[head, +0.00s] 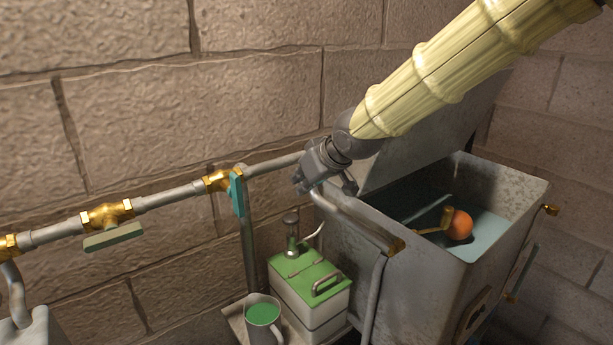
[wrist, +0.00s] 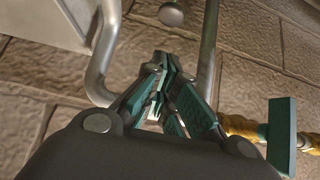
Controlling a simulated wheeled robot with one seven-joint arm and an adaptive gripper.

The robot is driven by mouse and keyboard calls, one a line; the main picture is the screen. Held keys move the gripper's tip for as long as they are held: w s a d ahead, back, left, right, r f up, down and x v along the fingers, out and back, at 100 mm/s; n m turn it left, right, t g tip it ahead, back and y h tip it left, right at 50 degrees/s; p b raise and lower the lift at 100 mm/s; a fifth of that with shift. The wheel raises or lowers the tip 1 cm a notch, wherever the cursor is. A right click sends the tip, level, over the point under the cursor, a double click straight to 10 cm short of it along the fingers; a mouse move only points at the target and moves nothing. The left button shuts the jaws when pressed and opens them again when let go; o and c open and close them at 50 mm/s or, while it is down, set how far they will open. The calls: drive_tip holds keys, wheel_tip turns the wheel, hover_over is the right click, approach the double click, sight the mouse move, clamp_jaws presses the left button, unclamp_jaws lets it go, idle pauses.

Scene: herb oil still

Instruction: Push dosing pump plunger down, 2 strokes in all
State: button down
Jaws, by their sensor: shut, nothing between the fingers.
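The dosing pump (head: 292,240) stands on the green lid of a white box in the head view. Its dark plunger knob (head: 291,217) is at the top, with a pale curved spout to the right. A round grey disc that looks like the plunger knob (wrist: 171,14) shows at the top of the wrist view, apart from the fingertips. My gripper (head: 300,187) is above the plunger in the head view, with a visible gap between them. In the wrist view my gripper (wrist: 168,62) has its fingers together, with nothing held.
A grey metal tank (head: 400,290) with a raised lid stands right of the pump, holding an orange ball (head: 459,225). A pipe with a teal-handled valve (head: 237,192) runs along the wall. A mug of green liquid (head: 262,318) stands in front of the box (head: 318,305).

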drive_tip(key=p, duration=0.3)
hover_over(293, 218)
wheel_tip(293, 218, down, 6)
drive_tip(key=shift+w+a, duration=0.1)
drive_tip(key=shift+w, duration=0.05)
drive_tip(key=shift+f, duration=1.15)
drive_tip(key=shift+f, duration=0.1)
drive_tip(key=shift+f+b, duration=1.15)
drive_tip(key=shift+f, duration=0.7)
drive_tip(key=shift+r, duration=0.1)
wheel_tip(293, 218, up, 4)
drive_tip(key=p, duration=0.3)
drive_tip(key=b+v, duration=0.3)
drive_tip(key=v, duration=0.7)
